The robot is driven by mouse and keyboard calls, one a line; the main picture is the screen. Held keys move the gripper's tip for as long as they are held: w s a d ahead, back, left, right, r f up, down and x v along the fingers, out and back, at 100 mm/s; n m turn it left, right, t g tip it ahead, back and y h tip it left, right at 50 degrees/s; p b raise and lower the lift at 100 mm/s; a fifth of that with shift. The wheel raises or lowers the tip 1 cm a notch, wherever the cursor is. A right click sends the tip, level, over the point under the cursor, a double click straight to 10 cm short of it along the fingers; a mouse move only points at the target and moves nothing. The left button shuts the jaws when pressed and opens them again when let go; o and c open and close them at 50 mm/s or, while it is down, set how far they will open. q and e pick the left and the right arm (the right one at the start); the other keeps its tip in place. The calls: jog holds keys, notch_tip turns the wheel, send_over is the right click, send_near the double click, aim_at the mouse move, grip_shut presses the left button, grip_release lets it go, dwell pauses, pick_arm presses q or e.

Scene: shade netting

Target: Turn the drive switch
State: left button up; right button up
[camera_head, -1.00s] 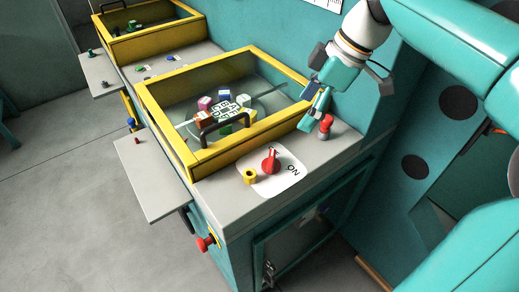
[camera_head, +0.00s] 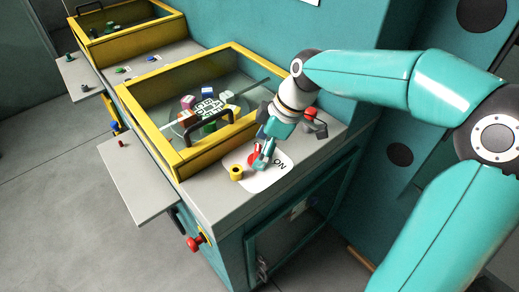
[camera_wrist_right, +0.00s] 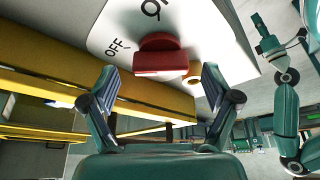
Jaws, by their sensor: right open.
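The red drive switch (camera_head: 253,157) sits on a white plate (camera_head: 278,176) marked ON, on the grey top of the teal cabinet. It is partly hidden by my right gripper (camera_head: 262,155), which points down over it. In the right wrist view the switch (camera_wrist_right: 160,57) lies ahead, between and beyond the two spread fingers of my right gripper (camera_wrist_right: 160,80), with OFF and part of ON readable on the plate. The gripper is open; I see no contact. A teal arm end at the upper right of that view looks like my left gripper (camera_wrist_right: 265,42); its jaws are unclear.
A yellow ring-shaped part (camera_head: 236,173) stands beside the switch. A yellow-framed glass box (camera_head: 165,80) with a dark handle covers coloured cubes behind it. A red knobbed part (camera_head: 310,114) stands right of my wrist. A red button (camera_head: 194,243) sticks out of the cabinet's front.

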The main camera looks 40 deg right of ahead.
jog(key=shift+w+a+f, duration=0.15)
jog(key=shift+a+f, duration=0.05)
jog(key=shift+f, duration=0.45)
jog(key=c, duration=1.1)
jog(key=shift+c, duration=0.2)
